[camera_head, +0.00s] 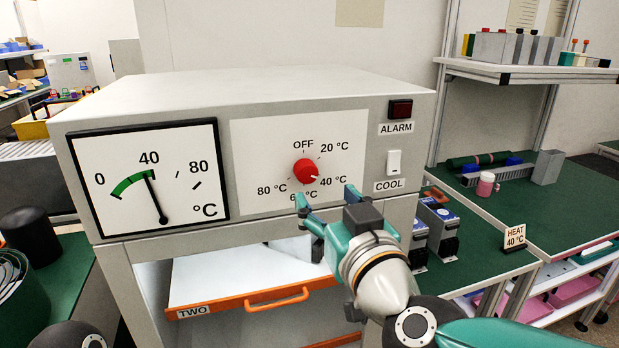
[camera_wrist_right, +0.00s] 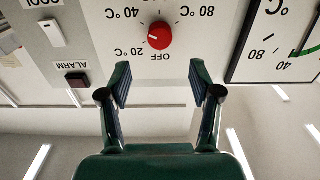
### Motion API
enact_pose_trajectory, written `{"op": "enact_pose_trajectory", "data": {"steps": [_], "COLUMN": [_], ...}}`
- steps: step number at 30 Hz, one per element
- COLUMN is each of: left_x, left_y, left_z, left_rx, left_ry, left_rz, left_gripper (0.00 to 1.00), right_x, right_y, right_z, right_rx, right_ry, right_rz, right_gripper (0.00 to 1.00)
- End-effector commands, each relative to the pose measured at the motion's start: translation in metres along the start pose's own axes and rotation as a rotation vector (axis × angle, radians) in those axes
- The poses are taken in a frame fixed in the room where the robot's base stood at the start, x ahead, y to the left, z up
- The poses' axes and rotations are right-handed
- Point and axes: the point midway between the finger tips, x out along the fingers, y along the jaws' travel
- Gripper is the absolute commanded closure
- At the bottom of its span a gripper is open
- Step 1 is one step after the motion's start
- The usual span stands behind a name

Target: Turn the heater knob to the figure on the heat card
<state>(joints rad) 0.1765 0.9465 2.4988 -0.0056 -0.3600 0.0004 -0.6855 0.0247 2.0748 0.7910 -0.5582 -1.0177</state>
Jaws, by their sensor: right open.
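The red heater knob (camera_head: 305,171) is on the white dial panel (camera_head: 253,140) of a grey cabinet. Its white mark points right, roughly toward 40 °C; I cannot tell if it lines up exactly. The heat card (camera_head: 515,237) stands on the green bench at right and reads HEAT 40 °C. My right gripper (camera_head: 325,197) is open and empty, just below and right of the knob, covering part of the 60 °C label. In the right wrist view, upside down, the knob (camera_wrist_right: 160,36) lies beyond the gap between the open fingers (camera_wrist_right: 160,88), untouched. My left gripper is not in view.
A gauge (camera_head: 150,178) left of the knob has its needle near 40. An alarm lamp (camera_head: 400,109) and COOL switch (camera_head: 394,162) sit to the right. Below, an orange-edged drawer (camera_head: 250,300) marked TWO stands out. The green bench (camera_head: 470,265) lies at right.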

Motion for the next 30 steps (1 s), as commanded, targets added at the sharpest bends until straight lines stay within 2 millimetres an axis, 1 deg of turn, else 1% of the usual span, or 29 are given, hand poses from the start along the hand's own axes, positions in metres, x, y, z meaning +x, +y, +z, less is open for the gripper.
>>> {"op": "enact_pose_trajectory", "data": {"steps": [1,6,9,12,15,18,26,28,30], "left_x": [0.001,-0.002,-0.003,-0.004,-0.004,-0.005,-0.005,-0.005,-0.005], "left_y": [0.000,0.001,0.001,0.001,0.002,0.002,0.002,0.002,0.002], "left_z": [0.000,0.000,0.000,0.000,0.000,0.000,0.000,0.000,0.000], "left_rx": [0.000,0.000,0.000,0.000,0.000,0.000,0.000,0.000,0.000], "left_ry": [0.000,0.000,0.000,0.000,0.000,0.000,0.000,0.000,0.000], "left_rz": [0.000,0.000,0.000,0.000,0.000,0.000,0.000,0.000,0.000], "left_gripper": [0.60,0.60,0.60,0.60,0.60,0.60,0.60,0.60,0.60], "right_x": [0.013,0.048,0.065,0.078,0.086,0.090,0.091,0.090,0.090], "right_y": [0.000,0.000,0.001,0.000,0.000,0.000,0.000,0.000,0.000], "right_z": [0.002,0.000,0.001,0.000,0.000,0.000,0.000,0.000,0.000], "right_rx": [-0.001,0.000,-0.001,-0.001,0.001,0.001,0.000,0.000,0.000], "right_ry": [-0.003,-0.002,-0.002,-0.001,-0.001,0.000,0.000,0.000,0.000], "right_rz": [0.002,0.001,0.002,0.000,0.000,0.000,0.000,0.000,0.000], "right_gripper": [0.36,0.36,0.36,0.36,0.36,0.36,0.36,0.45,0.56]}}
